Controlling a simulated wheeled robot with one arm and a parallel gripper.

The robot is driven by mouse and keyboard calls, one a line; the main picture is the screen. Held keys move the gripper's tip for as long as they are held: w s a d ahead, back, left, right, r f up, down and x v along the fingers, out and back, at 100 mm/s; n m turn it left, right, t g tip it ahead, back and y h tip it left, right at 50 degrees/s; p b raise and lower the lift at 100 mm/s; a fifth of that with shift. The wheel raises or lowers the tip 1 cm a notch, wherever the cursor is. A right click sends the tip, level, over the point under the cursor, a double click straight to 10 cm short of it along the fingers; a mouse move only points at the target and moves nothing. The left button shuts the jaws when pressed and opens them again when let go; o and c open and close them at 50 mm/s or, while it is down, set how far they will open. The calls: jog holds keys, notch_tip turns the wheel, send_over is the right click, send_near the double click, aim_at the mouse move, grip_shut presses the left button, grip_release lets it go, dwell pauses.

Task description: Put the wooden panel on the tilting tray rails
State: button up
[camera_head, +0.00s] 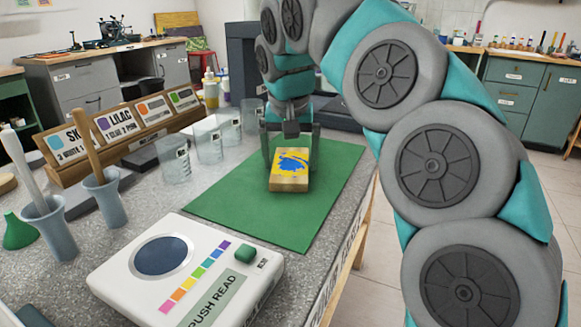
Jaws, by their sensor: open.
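The wooden panel (289,182), a pale wood block with blue paint on a yellow top, lies on the green mat (250,215). My gripper (290,158) is over its far part, pointing down, with one finger on each side of the panel. The fingers look apart, and I cannot tell whether they touch the panel's sides. The tilting tray rails cannot be made out in this view; my arm covers much of the right side and part of the area behind the mat.
Clear beakers (208,140) stand left of the mat. A white colour reader (185,272) with a green button sits in front. Pestles stand in grey-blue cups (105,198) at left, near a wooden card rack (70,170). The mat's near part is bare; the table's right edge is close.

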aim_at(291, 161)
jog(key=c, duration=1.3)
jog(key=shift+r, duration=0.2)
jog(key=shift+r, duration=1.55)
jog(key=s+d+b, duration=0.1)
jog(key=s, duration=0.4)
jog(key=s+d+r+b, duration=0.1)
jog(key=s+d, duration=0.1)
jog(key=s, duration=0.3)
jog(key=s+d, duration=0.1)
jog(key=s, duration=0.4)
jog(key=shift+s+d+r+b, duration=0.15)
jog(key=shift+s+r+b, duration=0.1)
jog(key=shift+b, duration=0.15)
